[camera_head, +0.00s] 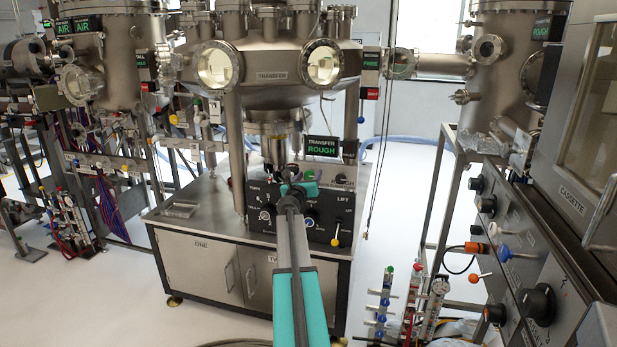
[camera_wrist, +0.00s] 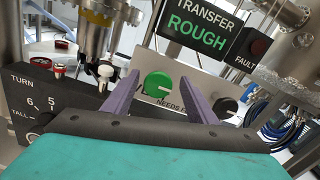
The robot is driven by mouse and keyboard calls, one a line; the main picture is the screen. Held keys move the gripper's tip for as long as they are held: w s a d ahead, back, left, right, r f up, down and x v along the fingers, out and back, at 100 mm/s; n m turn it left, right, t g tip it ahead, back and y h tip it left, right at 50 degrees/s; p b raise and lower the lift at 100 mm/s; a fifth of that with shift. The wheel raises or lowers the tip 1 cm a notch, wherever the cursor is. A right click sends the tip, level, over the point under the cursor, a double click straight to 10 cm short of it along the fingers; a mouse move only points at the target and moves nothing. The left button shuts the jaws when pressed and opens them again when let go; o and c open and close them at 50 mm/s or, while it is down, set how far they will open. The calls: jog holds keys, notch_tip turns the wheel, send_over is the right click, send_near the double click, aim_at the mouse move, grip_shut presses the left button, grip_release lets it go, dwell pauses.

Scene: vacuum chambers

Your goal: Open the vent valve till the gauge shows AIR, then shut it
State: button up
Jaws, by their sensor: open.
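The gauge sign (camera_head: 322,147) reads TRANSFER ROUGH in green and white on black, below the big steel transfer chamber (camera_head: 272,75). It also shows at the top of the wrist view (camera_wrist: 200,30). My gripper (camera_wrist: 160,78) is open and empty, its two purple fingers reaching toward a pale plate. A round green knob (camera_wrist: 158,84) appears between the fingers; I cannot tell whether they touch it. The plate's lettering, partly hidden, includes NEEDS. In the head view my gripper (camera_head: 297,187) is at the control panel. I cannot tell which part is the vent valve.
A dark panel (camera_wrist: 60,105) with a TURN dial is at left in the wrist view. A white-capped knob (camera_wrist: 105,72) and a FAULT lamp (camera_wrist: 258,48) are close by. A yellow-knobbed lever (camera_head: 334,242) is on the cabinet front. The cassette unit (camera_head: 562,200) stands at right.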

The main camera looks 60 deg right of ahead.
jog(key=shift+w+d, duration=0.15)
jog(key=shift+d, duration=0.35)
